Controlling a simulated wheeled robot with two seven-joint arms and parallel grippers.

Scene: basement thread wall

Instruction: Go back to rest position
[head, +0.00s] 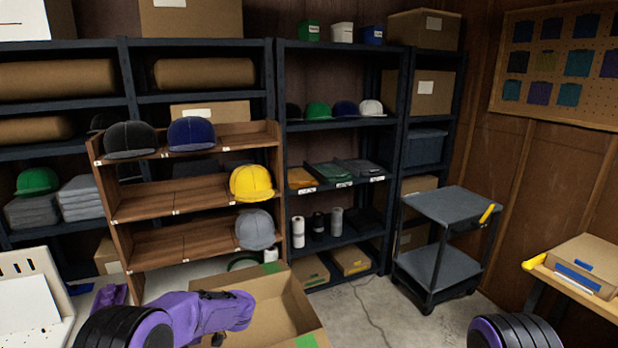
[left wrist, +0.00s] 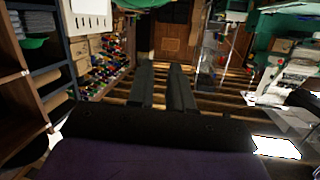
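My left arm reaches in from the lower left of the head view, low in front of the shelves. Its purple forearm crosses in front of an open cardboard box, and its fingers cannot be made out there. In the left wrist view my left gripper (left wrist: 161,68) has two dark fingers with a narrow gap between them and nothing held. Of my right arm only a black and purple joint shows at the bottom right of the head view. My right gripper is out of frame.
A wooden rack (head: 140,208) holds black, blue, yellow and grey caps. The open cardboard box (head: 280,305) stands below it. Dark metal shelves (head: 281,150) line the wall. A grey cart (head: 450,208) stands right of centre, and a table (head: 580,290) is at far right. Floor between is clear except a cable.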

